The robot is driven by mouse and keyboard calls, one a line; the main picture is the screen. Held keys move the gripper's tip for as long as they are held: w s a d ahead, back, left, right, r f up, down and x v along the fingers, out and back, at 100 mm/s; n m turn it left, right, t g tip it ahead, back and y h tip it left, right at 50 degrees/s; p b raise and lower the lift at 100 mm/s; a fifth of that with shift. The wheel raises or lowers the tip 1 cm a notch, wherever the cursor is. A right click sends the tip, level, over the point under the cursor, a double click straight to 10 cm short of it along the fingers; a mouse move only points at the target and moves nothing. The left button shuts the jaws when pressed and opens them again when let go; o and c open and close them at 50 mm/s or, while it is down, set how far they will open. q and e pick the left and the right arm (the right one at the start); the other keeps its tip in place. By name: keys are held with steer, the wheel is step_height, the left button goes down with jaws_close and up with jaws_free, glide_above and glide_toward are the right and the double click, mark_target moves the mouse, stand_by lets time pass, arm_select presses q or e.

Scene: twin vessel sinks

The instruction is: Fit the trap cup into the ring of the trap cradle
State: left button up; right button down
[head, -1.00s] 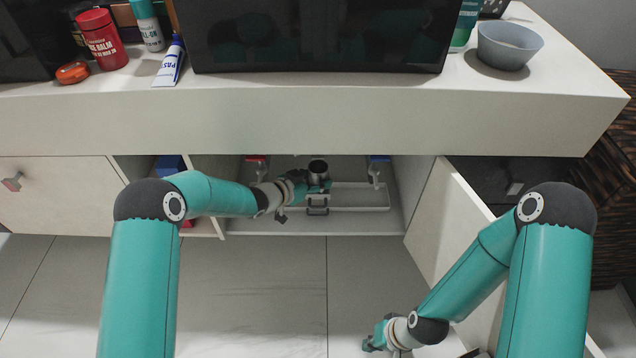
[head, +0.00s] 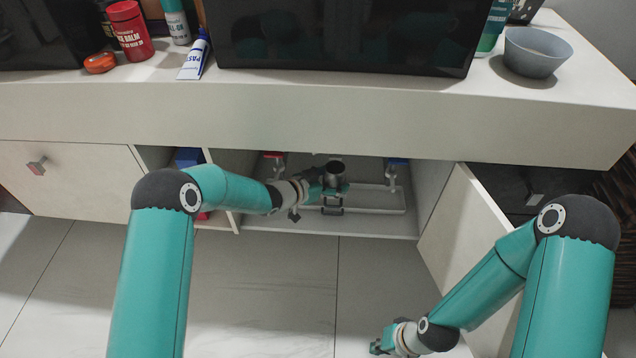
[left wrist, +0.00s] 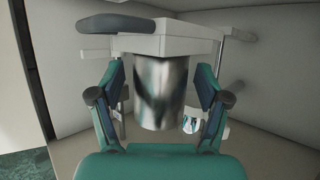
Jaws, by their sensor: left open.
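The trap cup, a shiny metal cylinder (left wrist: 161,92), stands upright between the fingers of my left gripper (left wrist: 160,100) in the left wrist view. The fingers are open, with a gap on each side of it. Its upper end meets a pale block (left wrist: 165,42), which looks like the trap cradle; its ring is hidden, and I cannot tell how the cup sits in it. In the head view my left gripper (head: 325,190) is inside the open cabinet beside a dark round top (head: 335,170). My right gripper (head: 382,344) is low over the floor, its fingers unclear.
A pale tray-like frame (head: 385,207) with a dark handle (head: 332,205) is in the cabinet. A dark rounded bar (left wrist: 115,23) and a small cylinder (left wrist: 191,122) are close to the cup. An open door (head: 462,230) stands at right. The counter (head: 300,110) overhangs the cabinet.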

arm_select(q)
steer(key=p+v, duration=0.3)
steer(key=v, duration=0.9)
steer(key=s+a+f+n+g+y, duration=0.2)
steer(key=s+f+n+g+y, duration=0.35)
steer(key=s+f, duration=0.75)
steer(key=s+f+n+g, duration=0.1)
steer(key=s+n, duration=0.1)
steer(key=s, duration=0.7)
steer(key=s+a+f+n+g, duration=0.1)
steer(key=s+n+g, duration=0.1)
steer(key=s, duration=0.6)
steer(key=shift+s+a+f+n, duration=0.25)
steer(key=shift+s+f+n, duration=0.1)
steer(key=shift+n, duration=0.5)
step_height(320, 180, up, 35)
steer(key=p, duration=3.5)
